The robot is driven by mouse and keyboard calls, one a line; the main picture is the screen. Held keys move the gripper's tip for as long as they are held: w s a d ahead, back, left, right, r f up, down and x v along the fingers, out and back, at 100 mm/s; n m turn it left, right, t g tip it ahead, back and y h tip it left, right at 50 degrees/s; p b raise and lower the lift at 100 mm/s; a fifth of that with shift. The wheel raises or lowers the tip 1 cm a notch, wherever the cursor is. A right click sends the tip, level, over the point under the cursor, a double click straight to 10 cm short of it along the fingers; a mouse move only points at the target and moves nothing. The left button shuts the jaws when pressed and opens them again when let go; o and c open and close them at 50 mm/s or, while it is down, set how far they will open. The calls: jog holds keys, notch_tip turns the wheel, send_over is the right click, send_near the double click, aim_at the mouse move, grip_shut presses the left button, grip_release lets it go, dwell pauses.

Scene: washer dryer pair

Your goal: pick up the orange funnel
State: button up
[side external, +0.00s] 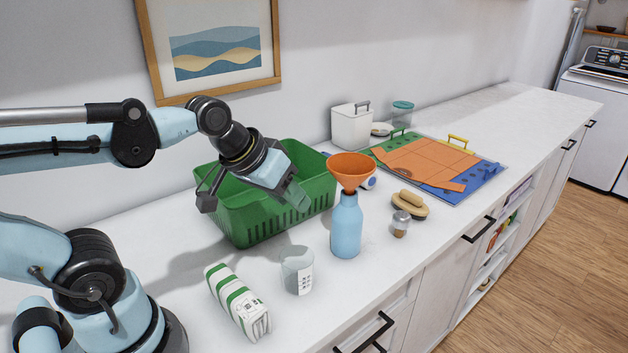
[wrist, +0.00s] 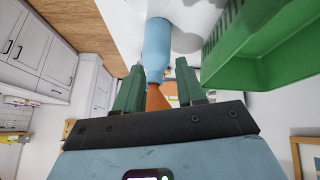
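The orange funnel (side external: 352,171) sits upright, wide mouth up, with its spout in the neck of a blue bottle (side external: 346,227) on the white counter. My gripper (side external: 297,197) is to the left of the funnel in the side view, over the front of the green basket, clear of the funnel. In the wrist view my gripper (wrist: 160,74) has its two green fingers apart and nothing held. The funnel (wrist: 158,98) shows beyond and between them, partly hidden by the gripper body. The blue bottle (wrist: 157,42) shows above it there.
A green basket (side external: 245,228) stands under and behind my gripper. A brush (side external: 409,204) and small shaker (side external: 401,225) lie right of the bottle. A colourful board (side external: 470,188) lies behind.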

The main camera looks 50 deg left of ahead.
aim_at(335, 174)
jog(key=w+a+r+n+h, duration=0.2)
jog(key=w+r+n, duration=0.2)
jog(key=r+n, duration=0.6)
jog(key=shift+n+g, duration=0.3)
jog(key=shift+n, duration=0.2)
jog(key=shift+w+x, duration=0.15)
jog(key=shift+x, duration=2.8)
jog(key=shift+w+x, duration=0.15)
jog(key=shift+x, duration=2.8)
jog(key=shift+a+r, duration=0.1)
jog(key=shift+r, duration=0.05)
grip_shut()
